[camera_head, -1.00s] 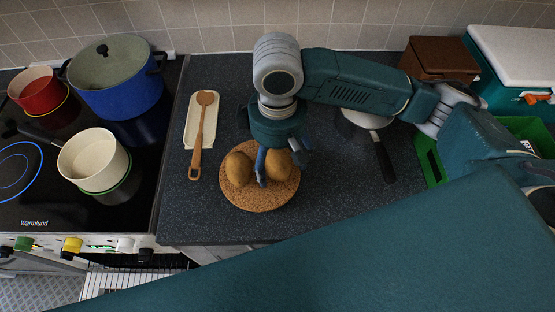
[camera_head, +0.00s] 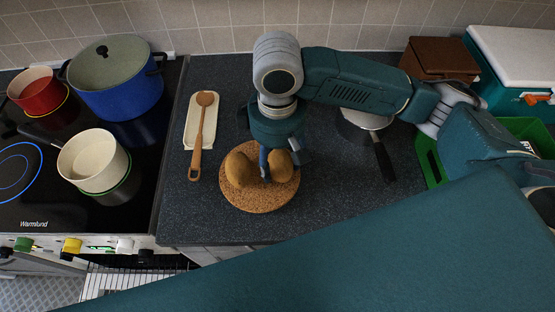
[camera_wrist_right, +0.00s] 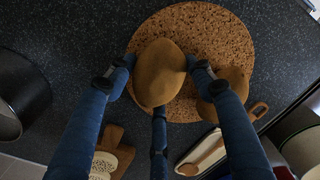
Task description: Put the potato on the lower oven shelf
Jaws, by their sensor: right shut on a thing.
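Two brown potatoes are at a round cork mat (camera_head: 258,203). My right gripper (camera_head: 272,166) points down there and is shut on the right-hand potato (camera_head: 281,168). In the right wrist view, the fingers (camera_wrist_right: 158,75) press on both sides of this potato (camera_wrist_right: 160,70); I cannot tell whether it still touches the mat. The other potato (camera_head: 240,170) lies just left of the gripper, and in the wrist view it shows (camera_wrist_right: 236,80) partly behind a finger. The oven is at the lower left, with a wire rack (camera_head: 125,282) visible; its lower shelf cannot be told apart. My left gripper is not in view.
The hob (camera_head: 140,205) carries a blue pot (camera_head: 118,95), a red pot (camera_head: 40,95) and a cream pan (camera_head: 92,165). A wooden spoon (camera_head: 200,125) on its rest lies left of the mat. A frying pan (camera_head: 383,160) stands to the right. Front counter is clear.

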